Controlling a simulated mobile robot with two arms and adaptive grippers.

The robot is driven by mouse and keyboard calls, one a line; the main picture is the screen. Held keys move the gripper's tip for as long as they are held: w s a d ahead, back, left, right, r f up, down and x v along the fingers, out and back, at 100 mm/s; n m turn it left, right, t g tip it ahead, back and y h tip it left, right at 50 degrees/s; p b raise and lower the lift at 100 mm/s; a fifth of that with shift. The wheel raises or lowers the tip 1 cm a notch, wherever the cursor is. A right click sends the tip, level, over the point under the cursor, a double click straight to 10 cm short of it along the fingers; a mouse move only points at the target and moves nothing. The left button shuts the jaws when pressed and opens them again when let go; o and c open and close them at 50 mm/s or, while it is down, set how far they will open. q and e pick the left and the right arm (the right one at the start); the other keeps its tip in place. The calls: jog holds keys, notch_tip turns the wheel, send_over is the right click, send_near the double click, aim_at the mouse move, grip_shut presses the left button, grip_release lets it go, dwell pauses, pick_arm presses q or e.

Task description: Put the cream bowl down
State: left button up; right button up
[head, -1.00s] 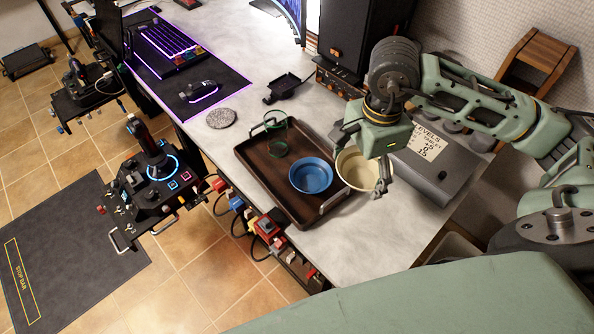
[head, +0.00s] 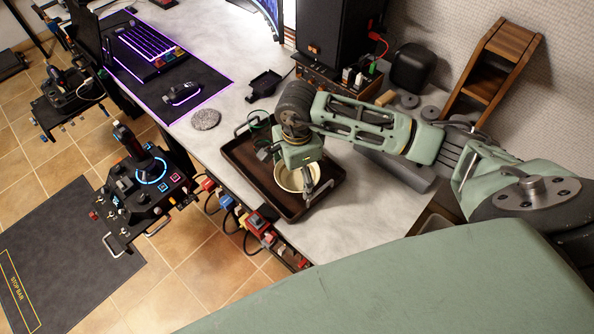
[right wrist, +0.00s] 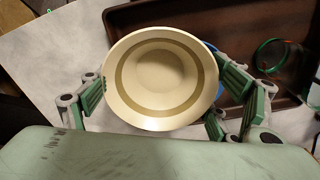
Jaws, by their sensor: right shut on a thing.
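The cream bowl (head: 286,183) is in my right gripper (head: 297,172). In the head view it appears over the right part of the dark tray (head: 258,179); whether it touches anything below is unclear. In the right wrist view the cream bowl (right wrist: 160,75) is upright between the two fingers of my right gripper (right wrist: 160,90), which is shut on it. The tray (right wrist: 235,22) lies beyond it at upper right. A sliver of the blue bowl (right wrist: 232,88) shows behind its right side; in the head view the blue bowl is hidden. My left gripper is out of view.
A green glass (head: 259,121) stands at the tray's far end. A stone-like coaster (head: 205,120), mouse (head: 182,92) and keyboard (head: 148,42) lie to the left. A grey case (head: 396,172) is partly behind my arm. The table's front edge is close to the tray.

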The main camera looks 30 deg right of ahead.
aim_at(297, 181)
jog(key=shift+f+b, duration=0.4)
jog(key=o, duration=1.2)
jog(key=shift+r, duration=0.1)
jog(key=shift+r+p, duration=0.4)
jog(key=shift+p, duration=0.1)
notch_tip(297, 181, up, 12)
jog(key=b, duration=0.3)
jog(key=shift+f, duration=0.2)
